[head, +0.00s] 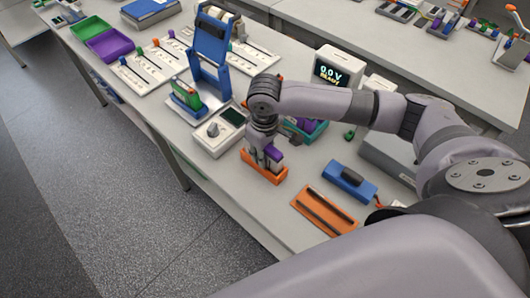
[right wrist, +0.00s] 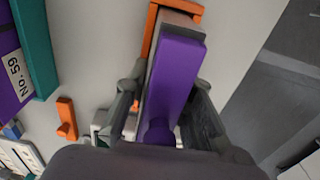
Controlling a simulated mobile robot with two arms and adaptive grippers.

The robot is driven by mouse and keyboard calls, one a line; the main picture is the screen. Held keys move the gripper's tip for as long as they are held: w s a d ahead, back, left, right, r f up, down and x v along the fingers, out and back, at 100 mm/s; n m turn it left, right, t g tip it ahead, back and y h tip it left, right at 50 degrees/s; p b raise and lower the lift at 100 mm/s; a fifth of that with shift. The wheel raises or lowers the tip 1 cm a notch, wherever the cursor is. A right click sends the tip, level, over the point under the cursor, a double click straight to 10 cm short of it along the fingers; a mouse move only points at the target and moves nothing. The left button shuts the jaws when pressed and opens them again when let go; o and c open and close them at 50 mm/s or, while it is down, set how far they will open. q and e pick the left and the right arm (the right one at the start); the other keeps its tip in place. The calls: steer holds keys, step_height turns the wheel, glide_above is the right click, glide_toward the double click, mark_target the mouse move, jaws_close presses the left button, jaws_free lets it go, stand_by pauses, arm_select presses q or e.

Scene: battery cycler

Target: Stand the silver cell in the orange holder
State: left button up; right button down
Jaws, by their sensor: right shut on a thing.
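My right gripper (head: 265,150) points down over the orange holder (head: 262,172), which sits near the front edge of the bench. In the right wrist view the gripper (right wrist: 165,120) has a finger on each side of a purple-faced block. A silver-grey side shows along this block, and I take it as the silver cell (right wrist: 172,75). The orange holder (right wrist: 152,20) shows around the cell's far end. The cell looks upright and in or right at the holder; how deep it sits is hidden. My left gripper is out of view.
An orange slotted tray (head: 325,208) and a blue box (head: 350,180) lie to the right. A blue press-like stand (head: 210,50) and the display unit (head: 338,70) are behind. Bare bench shows between the holder and tray.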

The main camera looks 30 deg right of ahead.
steer(key=c, duration=1.5)
jaws_free()
steer(key=shift+s+a+f, duration=0.1)
steer(key=shift+s+f, duration=0.15)
steer(key=shift+f, duration=0.2)
steer(key=shift+s+a+f, duration=0.1)
steer(key=shift+s+f, duration=0.15)
steer(key=shift+f, duration=0.2)
steer(key=shift+c, duration=0.2)
steer(key=shift+o, duration=0.9)
steer(key=shift+w+d+f+g, duration=0.1)
steer(key=shift+w+f+g, duration=0.05)
steer(key=shift+w+g, duration=0.2)
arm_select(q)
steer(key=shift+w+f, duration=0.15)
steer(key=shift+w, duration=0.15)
arm_select(e)
steer(key=shift+s, duration=0.1)
steer(key=shift+r, duration=0.3)
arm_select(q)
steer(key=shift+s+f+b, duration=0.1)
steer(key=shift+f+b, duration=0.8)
arm_select(e)
steer(key=r, duration=1.3)
steer(key=shift+w+r, duration=0.15)
steer(key=shift+w, duration=0.1)
